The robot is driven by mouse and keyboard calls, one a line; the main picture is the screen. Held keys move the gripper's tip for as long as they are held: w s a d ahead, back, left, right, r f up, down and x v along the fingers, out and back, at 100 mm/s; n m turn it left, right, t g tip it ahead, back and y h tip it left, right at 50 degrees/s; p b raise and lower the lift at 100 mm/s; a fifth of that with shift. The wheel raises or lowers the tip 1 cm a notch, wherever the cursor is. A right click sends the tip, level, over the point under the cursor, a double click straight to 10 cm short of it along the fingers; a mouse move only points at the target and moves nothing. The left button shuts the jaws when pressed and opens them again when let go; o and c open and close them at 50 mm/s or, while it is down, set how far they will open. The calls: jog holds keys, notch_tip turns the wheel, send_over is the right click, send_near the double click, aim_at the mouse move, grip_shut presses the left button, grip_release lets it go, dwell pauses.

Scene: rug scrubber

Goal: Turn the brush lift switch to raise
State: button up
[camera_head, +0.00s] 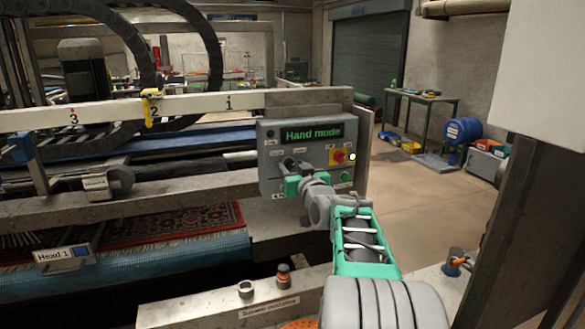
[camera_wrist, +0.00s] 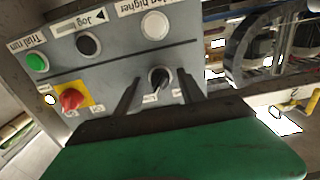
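The grey control box (camera_head: 268,150) has a lit display reading "Hand mode". In the wrist view its panel (camera_wrist: 105,62) appears upside down. A black rotary switch (camera_wrist: 158,78) with a pale pointer line sits on it, with small labels beside it that I cannot read. My gripper (camera_head: 292,178) is in front of the panel's lower left in the head view, and hides part of it. In the wrist view my gripper (camera_wrist: 157,84) has its two dark fingers apart, one on each side of the switch, with gaps showing. Whether the tips touch the panel is unclear.
A red knob on a yellow plate (camera_head: 340,156) and a green button (camera_head: 345,176) are right of my gripper. Black (camera_wrist: 88,44) and white (camera_wrist: 155,25) buttons show in the wrist view. A patterned rug (camera_head: 160,225) lies in the machine at left. Floor (camera_head: 415,195) at right is clear.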

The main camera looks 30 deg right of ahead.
grip_shut()
